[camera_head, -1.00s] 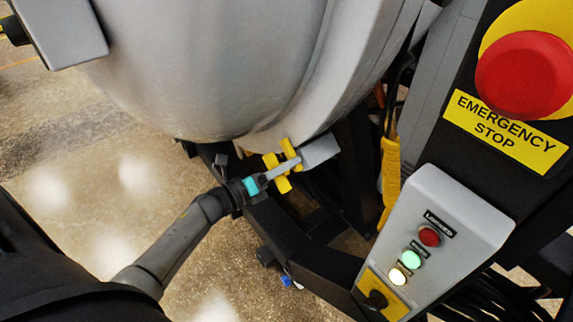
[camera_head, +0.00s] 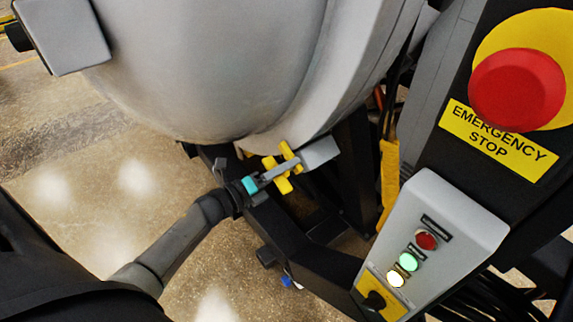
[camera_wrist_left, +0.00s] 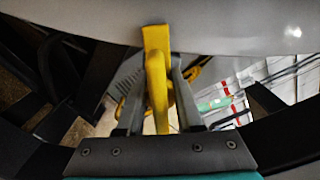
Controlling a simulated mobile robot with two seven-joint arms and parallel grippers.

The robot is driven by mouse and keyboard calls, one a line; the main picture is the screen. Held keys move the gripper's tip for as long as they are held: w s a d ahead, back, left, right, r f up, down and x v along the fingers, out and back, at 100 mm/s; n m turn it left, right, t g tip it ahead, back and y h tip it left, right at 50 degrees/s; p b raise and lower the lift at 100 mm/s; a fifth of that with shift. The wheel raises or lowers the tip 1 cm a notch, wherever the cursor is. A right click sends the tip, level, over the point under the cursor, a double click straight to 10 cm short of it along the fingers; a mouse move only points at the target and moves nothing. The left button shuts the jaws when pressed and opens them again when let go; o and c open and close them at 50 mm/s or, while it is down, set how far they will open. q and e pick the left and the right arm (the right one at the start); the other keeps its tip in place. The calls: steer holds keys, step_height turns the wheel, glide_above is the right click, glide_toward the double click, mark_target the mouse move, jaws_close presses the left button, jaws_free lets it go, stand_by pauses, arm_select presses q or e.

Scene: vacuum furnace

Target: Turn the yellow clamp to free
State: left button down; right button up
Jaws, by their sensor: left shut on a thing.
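The yellow clamp (camera_head: 284,172) sits at the lower rim of the grey furnace vessel, next to a grey block. My left gripper (camera_head: 285,168) reaches it from the lower left, and its fingers are at the clamp. In the left wrist view the yellow clamp (camera_wrist_left: 157,75) stands upright between the two grey fingers of my left gripper (camera_wrist_left: 158,98), which is shut on it. The fingers hide part of the clamp. My right gripper is in neither view.
The grey furnace vessel (camera_head: 210,60) fills the space above the clamp. A black frame (camera_head: 300,255) runs beneath it. To the right stand a control box (camera_head: 440,215) with lit buttons and a red emergency stop (camera_head: 517,90). Open floor (camera_head: 110,190) lies at the left.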

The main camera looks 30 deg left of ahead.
arm_select(q)
steer(key=shift+f+n+p, duration=0.15)
steer(key=shift+n+p, duration=0.85)
steer(key=shift+n, duration=2.85)
steer(key=shift+f+n+p, duration=0.15)
steer(key=shift+n+p, duration=0.85)
steer(key=shift+n, duration=2.85)
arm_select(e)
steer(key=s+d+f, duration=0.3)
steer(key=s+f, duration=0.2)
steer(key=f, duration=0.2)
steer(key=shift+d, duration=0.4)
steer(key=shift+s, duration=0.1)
arm_select(q)
steer(key=c, duration=0.8)
jaws_free()
steer(key=shift+c, duration=0.2)
steer(key=shift+s, duration=0.15)
steer(key=p+v, duration=0.2)
steer(key=v, duration=1.3)
steer(key=shift+p, duration=0.4)
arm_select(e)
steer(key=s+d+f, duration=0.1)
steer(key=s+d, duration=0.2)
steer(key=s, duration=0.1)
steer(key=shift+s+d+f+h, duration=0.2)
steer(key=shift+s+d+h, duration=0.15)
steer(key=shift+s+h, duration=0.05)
